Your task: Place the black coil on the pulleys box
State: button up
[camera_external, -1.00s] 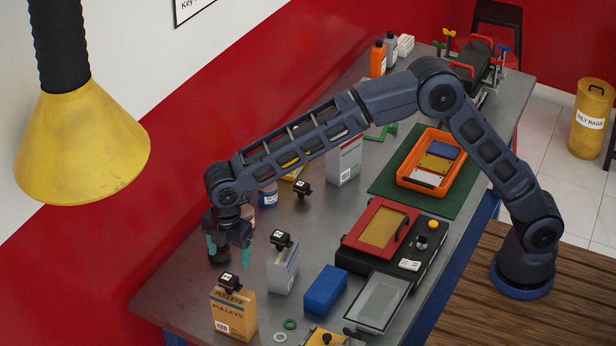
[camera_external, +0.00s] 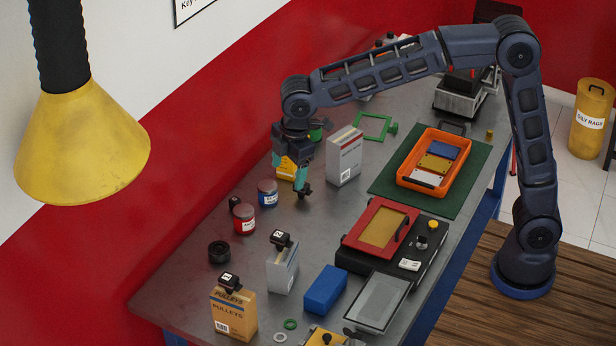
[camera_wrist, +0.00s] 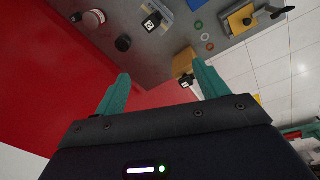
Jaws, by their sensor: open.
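The pulleys box (camera_external: 233,312) is an orange-brown carton at the table's near left end. A small black block with a white label, which looks like a black coil (camera_external: 230,282), sits on its top. In the wrist view the box (camera_wrist: 183,62) and this block (camera_wrist: 186,80) show far off, near the right finger. A similar black block (camera_external: 281,239) sits on the grey carton. Another dark piece (camera_external: 304,191) shows on the table just below my gripper (camera_external: 290,176). My gripper is open, with nothing visible between its teal fingers; whether it touches that piece is unclear.
A red can (camera_external: 244,219), a blue can (camera_external: 268,194) and a round black part (camera_external: 219,252) stand along the wall side. The grey carton (camera_external: 283,271), a blue block (camera_external: 325,290) and a white box (camera_external: 344,156) also stand on the table.

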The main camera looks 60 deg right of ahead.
jog(key=s+d+r+m+t, duration=0.1)
jog(key=s+d+r+m, duration=0.2)
jog(key=s+d, duration=0.6)
jog(key=s+d+r+m+t, duration=0.1)
jog(key=s+d+r+m, duration=0.25)
jog(key=s+d, duration=0.55)
jog(key=s+d+f+m, duration=0.3)
jog(key=s+d, duration=0.3)
jog(key=s, duration=0.2)
jog(key=s+d+f+m+t, duration=0.1)
jog(key=s+d+f+m, duration=0.2)
jog(key=s+d, duration=0.3)
jog(key=shift+s+d+f, duration=0.3)
jog(key=shift+s+f, duration=0.05)
jog(key=shift+s, duration=0.75)
jog(key=shift+m, duration=0.25)
